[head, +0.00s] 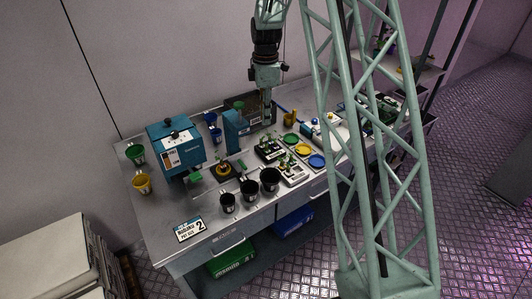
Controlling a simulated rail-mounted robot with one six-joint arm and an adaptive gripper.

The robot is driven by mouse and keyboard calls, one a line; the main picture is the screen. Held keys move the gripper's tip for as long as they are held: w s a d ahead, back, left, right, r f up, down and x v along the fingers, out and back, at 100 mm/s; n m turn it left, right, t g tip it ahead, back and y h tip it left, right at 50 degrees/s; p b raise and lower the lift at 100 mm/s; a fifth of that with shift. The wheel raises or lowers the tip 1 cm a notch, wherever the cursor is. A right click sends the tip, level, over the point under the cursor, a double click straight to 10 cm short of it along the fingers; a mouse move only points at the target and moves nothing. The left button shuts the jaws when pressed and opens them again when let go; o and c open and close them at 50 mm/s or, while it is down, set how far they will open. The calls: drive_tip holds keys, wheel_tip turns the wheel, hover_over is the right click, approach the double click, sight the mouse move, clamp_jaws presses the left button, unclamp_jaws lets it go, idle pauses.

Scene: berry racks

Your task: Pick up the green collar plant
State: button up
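My gripper (266,121) hangs pointing down above the back of the bench, behind the plant trays and in front of a dark panel. It is apart from the plants. Its fingers are too small and dark to show whether they are open, and no held plant is visible.
Green (290,138), yellow (303,149) and blue (317,161) discs lie right of the trays. Several black pots, including one at the front (227,203), stand left of them. A blue box machine (175,149) and blue upright device (234,128) rise from the bench (241,226).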

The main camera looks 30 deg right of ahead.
drive_tip(key=f, duration=0.1)
drive_tip(key=w+d+f, duration=0.1)
drive_tip(key=f, duration=0.1)
drive_tip(key=shift+w+d+f+n, duration=0.15)
drive_tip(key=shift+w+f+n, duration=0.1)
drive_tip(key=shift+n, duration=0.15)
drive_tip(key=p, duration=0.1)
hover_over(266, 146)
drive_tip(key=shift+s+f, duration=0.1)
drive_tip(key=shift+f, duration=4.15)
drive_tip(key=shift+d+f, duration=0.1)
drive_tip(key=shift+f, duration=0.05)
drive_tip(key=shift+d+f+p, duration=0.1)
drive_tip(key=shift+f+p, duration=0.5)
drive_tip(key=shift+f, duration=1.85)
drive_tip(key=shift+c, duration=0.7)
